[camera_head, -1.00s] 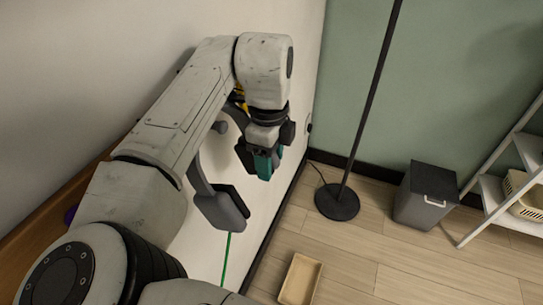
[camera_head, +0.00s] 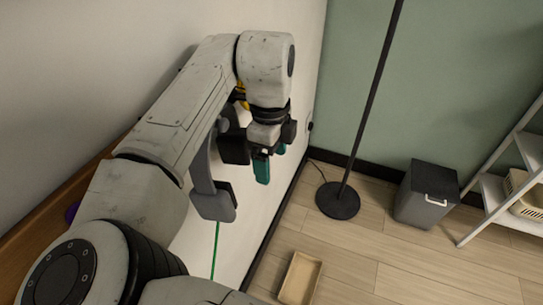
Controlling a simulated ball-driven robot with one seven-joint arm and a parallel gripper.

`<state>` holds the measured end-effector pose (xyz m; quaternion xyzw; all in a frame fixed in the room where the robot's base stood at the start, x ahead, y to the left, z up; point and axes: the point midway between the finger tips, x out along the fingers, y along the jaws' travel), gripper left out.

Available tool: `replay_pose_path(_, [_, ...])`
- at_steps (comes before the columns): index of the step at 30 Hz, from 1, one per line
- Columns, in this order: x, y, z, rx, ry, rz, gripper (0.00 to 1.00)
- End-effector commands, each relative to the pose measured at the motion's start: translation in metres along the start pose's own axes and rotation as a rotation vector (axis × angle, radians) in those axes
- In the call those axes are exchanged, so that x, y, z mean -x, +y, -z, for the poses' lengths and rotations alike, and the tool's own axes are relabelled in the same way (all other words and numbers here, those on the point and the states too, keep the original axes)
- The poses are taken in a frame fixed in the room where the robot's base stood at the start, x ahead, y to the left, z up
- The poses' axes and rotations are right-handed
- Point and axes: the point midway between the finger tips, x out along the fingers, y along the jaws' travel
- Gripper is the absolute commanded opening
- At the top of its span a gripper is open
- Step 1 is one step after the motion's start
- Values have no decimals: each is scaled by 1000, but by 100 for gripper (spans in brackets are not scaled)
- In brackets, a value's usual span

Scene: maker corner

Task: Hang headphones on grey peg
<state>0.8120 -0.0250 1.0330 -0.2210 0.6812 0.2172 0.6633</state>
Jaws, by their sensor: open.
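The dark grey headphones (camera_head: 203,172) are at the white wall, left of my gripper, with a lower ear cup (camera_head: 213,204) and a black cup (camera_head: 235,149) showing. A green cord (camera_head: 214,250) runs down from the lower cup. The rounded end of a grey peg (camera_head: 222,125) shows near the top of the headphones. The band appears to hang at this peg, but my arm hides the contact. My gripper (camera_head: 271,160), with teal fingertips, is open and empty, to the right of the headphones and apart from them.
A black lamp pole on a round base (camera_head: 338,200) stands right of my gripper. A grey bin (camera_head: 424,196), a white shelf (camera_head: 492,190) and a shallow tan tray (camera_head: 300,278) stand on the wood floor. A wooden surface (camera_head: 40,215) lies at the left.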

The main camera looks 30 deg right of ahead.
Motion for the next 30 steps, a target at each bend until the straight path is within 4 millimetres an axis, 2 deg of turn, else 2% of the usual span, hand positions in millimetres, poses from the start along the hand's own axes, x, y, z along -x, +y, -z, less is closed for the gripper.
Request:
replay_pose_path(5, [17,-1,0,0,-2,2,83])
replay_pose_path(12, [63,-1,0,0,-2,2,83])
replay_pose_path(18, [94,-1,0,0,-1,1,83])
replay_pose_path(24, [107,0,0,0,0,1,83])
replay_pose_path(30, [105,-3,2,3,3,8,83])
